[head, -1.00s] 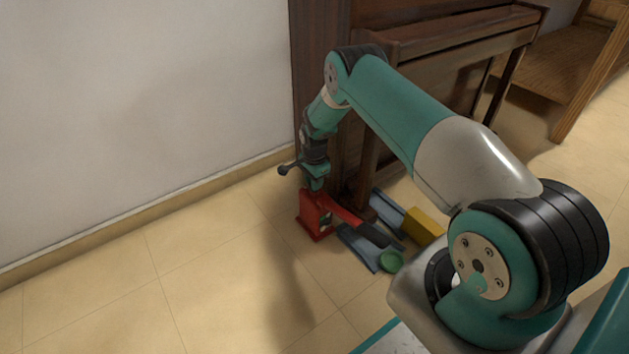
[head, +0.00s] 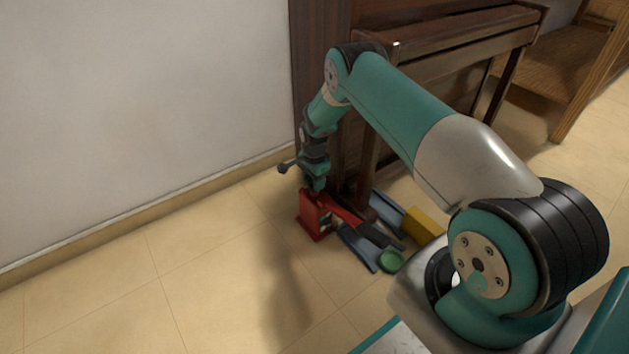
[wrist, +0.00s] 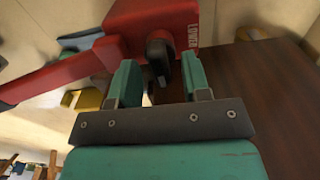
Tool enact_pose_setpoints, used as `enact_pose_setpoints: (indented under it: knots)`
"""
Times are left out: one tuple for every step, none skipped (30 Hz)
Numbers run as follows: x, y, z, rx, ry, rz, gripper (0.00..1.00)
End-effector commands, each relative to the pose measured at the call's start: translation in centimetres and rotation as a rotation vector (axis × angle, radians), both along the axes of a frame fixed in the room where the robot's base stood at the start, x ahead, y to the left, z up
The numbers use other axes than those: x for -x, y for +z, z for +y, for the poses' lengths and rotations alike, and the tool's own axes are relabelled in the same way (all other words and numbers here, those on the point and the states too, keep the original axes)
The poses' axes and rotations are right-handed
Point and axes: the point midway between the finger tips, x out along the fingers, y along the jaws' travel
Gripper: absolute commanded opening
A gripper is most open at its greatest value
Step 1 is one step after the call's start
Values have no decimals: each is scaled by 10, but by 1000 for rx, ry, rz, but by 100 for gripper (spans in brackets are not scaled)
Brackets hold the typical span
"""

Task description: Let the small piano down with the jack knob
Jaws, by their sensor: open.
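The red jack (head: 311,218) stands on the floor by the end of the dark wooden piano (head: 440,40). In the wrist view, its red body (wrist: 158,22) carries a label reading "LOWER". The black jack knob (wrist: 159,58) sticks out beside that label. My gripper (wrist: 158,75) is open, with one teal finger on each side of the knob and visible gaps between. I cannot tell how deep the knob sits between the fingers. In the head view, my gripper (head: 316,184) is just above the jack and hides the knob.
The jack's red arm with a dark handle (head: 372,234) reaches out to the right. Blue pieces (head: 358,247), a green round thing (head: 390,261) and a yellow block (head: 423,225) lie close by. A white wall (head: 140,100) is at left. The front-left floor is clear.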

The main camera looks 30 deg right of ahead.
Motion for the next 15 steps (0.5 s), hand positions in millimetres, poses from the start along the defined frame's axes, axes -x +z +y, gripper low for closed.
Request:
enact_pose_setpoints:
  knots:
    - [-1,11,0,0,0,-1,44]
    - [0,17,0,0,0,-1,44]
    - [-1,26,0,1,0,-2,44]
    - [-1,33,0,1,0,-3,44]
    - [-1,41,0,1,0,-3,44]
    - [-1,52,0,1,0,-3,44]
    - [-1,60,0,1,0,-3,44]
    - [-1,68,0,1,0,-3,44]
    - [-1,78,0,1,0,-3,44]
    - [-1,86,0,0,0,-2,44]
    - [-1,94,0,0,0,-2,44]
    - [-1,104,0,0,0,-1,44]
    - [0,111,0,0,0,-1,44]
    - [-1,118,0,0,0,-2,44]
    - [-1,126,0,0,0,-2,44]
